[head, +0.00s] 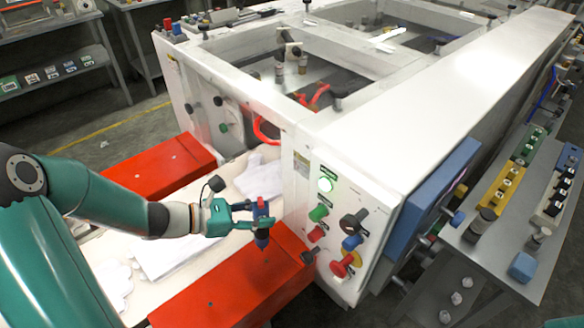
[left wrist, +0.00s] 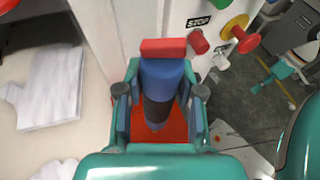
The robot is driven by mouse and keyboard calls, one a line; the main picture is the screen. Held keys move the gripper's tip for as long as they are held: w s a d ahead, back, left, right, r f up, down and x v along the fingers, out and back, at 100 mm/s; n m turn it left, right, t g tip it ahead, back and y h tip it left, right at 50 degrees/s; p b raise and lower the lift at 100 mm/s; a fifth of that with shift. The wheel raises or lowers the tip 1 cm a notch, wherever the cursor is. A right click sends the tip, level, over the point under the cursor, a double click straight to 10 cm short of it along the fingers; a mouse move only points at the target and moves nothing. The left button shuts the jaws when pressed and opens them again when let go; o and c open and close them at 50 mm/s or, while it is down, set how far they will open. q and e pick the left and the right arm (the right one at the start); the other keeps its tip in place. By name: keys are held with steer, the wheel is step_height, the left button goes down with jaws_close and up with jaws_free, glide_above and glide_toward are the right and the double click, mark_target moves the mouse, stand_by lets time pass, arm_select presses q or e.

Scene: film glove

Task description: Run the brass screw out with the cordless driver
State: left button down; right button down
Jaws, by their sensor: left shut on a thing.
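The cordless driver (head: 262,233) is a small blue tool with a red end and a dark lower part. My left gripper (head: 255,214) is shut on it and holds it nearly upright, red end up, over the red beam at the machine's front. In the left wrist view the driver (left wrist: 162,78) sits between the two fingers of my left gripper (left wrist: 160,100), its dark lower part pointing down at the red surface. I cannot make out the brass screw in either view. Whether the driver's tip touches anything is hidden. My right gripper is not in view.
A white machine (head: 400,140) stands just right of the driver, with a panel of coloured knobs (head: 318,213). Red beams (head: 235,290) flank a pale bed with white gloves (head: 260,178). A grey side table (head: 510,262) holds coloured blocks at right.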

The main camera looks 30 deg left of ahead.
arm_select(q)
steer(key=w+d+m+g+h+p, duration=0.1)
steer(key=w+d+m+g+p, duration=0.1)
steer(key=d+p, duration=0.4)
steer(key=shift+w+d+f+h+p, duration=0.15)
steer(key=shift+w+d+h+p, duration=0.1)
steer(key=shift+h+p, duration=0.2)
